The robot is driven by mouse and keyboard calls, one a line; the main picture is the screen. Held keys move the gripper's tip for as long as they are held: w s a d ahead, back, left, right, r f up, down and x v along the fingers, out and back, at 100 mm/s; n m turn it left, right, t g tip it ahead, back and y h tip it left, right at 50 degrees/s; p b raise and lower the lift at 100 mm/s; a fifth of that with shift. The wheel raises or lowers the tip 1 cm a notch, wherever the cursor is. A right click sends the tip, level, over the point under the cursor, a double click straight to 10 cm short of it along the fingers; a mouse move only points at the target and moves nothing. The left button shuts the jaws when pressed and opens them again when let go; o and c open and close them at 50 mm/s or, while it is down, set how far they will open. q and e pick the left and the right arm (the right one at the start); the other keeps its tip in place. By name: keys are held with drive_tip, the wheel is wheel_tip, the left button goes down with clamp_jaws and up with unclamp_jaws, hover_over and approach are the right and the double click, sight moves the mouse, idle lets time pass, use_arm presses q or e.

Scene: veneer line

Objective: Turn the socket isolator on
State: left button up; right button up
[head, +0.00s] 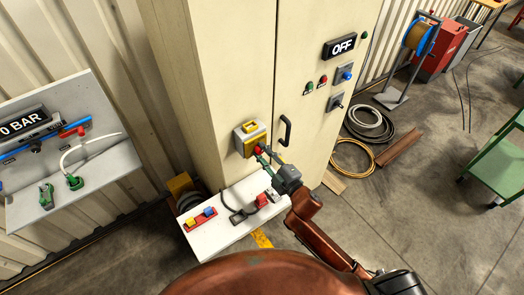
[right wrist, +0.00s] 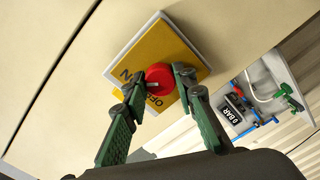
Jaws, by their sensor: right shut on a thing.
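The socket isolator is a yellow plate on a pale box (head: 249,138) on the cabinet front, with a red rotary knob (right wrist: 159,75). In the right wrist view the yellow plate (right wrist: 181,52) carries the letters OFF and part of another word ending in N. A small white mark on the knob lies on the side by OFF. My right gripper (head: 262,153) is shut on the knob, with one green finger on each side of it in the right wrist view (right wrist: 160,82). In the head view the fingers partly cover the knob. My left gripper is not in view.
The cream cabinet (head: 216,70) has a display (head: 342,46) reading OFF and a black handle (head: 285,130). A white shelf (head: 222,233) with small switches and plugs is below my right gripper. A panel (head: 105,105) with a gauge stands left. Hoses (head: 352,155) lie on the floor.

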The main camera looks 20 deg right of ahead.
drive_tip(key=shift+m, duration=0.5)
drive_tip(key=o, duration=1.1)
drive_tip(key=shift+o, duration=0.3)
drive_tip(key=shift+s, duration=0.1)
drive_tip(key=v, duration=1.1)
drive_tip(key=shift+s+d, duration=0.15)
drive_tip(key=shift+s, duration=0.25)
